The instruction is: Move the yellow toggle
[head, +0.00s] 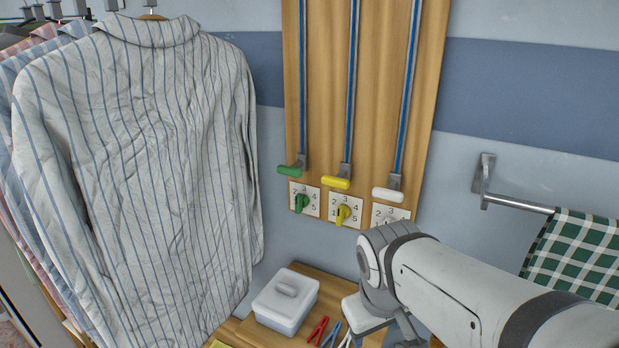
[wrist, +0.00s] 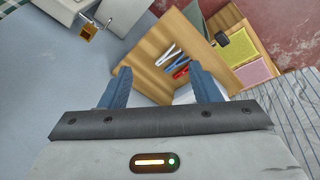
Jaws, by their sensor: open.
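A wooden wall board (head: 325,90) carries three blue rails with sliding handles, green, yellow and white. The yellow handle (head: 336,183) sits at the bottom of the middle rail. Just below it, a yellow knob (head: 343,214) is on a white plate numbered around it; its exact setting is too small to read. My arm comes in from the right in the head view, its wrist below and right of the yellow knob. My gripper (wrist: 163,85) is open and empty in the wrist view, over a wooden shelf and apart from the yellow parts, which I cannot make out there.
A green handle (head: 291,170) and green knob (head: 302,203) are left of the yellow ones; a white handle (head: 387,194) is right. A striped shirt (head: 150,160) hangs left. A lidded box (head: 285,301) and red peg (head: 318,330) lie below. A towel bar (head: 519,205) projects right.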

